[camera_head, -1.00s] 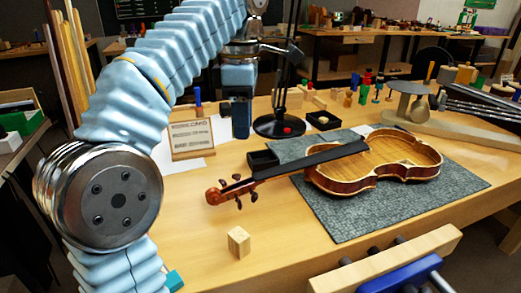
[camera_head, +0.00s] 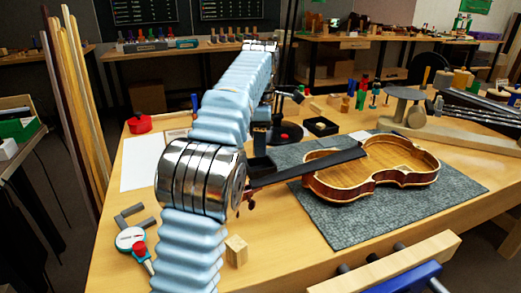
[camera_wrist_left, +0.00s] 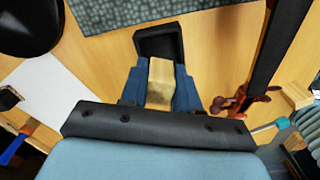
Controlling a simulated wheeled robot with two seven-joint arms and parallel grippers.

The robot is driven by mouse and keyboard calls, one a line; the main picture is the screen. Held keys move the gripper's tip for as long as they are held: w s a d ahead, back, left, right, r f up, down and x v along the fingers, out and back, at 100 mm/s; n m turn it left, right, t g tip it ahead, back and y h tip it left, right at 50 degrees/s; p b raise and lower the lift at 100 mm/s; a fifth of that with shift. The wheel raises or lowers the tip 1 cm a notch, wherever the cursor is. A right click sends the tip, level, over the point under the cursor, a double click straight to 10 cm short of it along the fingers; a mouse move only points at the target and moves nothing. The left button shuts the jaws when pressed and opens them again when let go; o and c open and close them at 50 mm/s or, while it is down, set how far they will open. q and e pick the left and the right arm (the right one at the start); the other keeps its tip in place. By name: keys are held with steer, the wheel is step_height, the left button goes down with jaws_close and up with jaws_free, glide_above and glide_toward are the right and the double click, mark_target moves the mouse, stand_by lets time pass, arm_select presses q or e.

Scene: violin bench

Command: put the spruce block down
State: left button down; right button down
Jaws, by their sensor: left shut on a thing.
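My left gripper (camera_wrist_left: 160,88) is shut on a pale wooden block, which I take to be the spruce block (camera_wrist_left: 160,75). The block sits between the blue fingers in the left wrist view, with a small open black tray (camera_wrist_left: 158,32) just beyond it. I cannot tell how high the block is above the table. In the head view my left gripper (camera_head: 262,135) is partly hidden by my arm, above and behind the black tray (camera_head: 262,163), and the held block cannot be made out. My right gripper is not in view.
A violin (camera_head: 375,168) lies on a grey mat (camera_head: 400,212), its neck close to the tray. Another wooden block (camera_head: 236,250) stands near the front. A lamp base (camera_head: 290,133) and a second black tray (camera_head: 320,126) are behind. White paper (camera_head: 142,162) lies left.

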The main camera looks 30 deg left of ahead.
arm_select(q)
steer(key=shift+s+f, duration=0.1)
steer(key=shift+f, duration=0.95)
steer(key=shift+d+f+b, duration=0.1)
steer(key=shift+f+b, duration=0.25)
steer(key=shift+f, duration=0.25)
steer(key=c, duration=1.1)
jaws_free()
steer(key=o, duration=0.3)
steer(key=shift+f, duration=0.15)
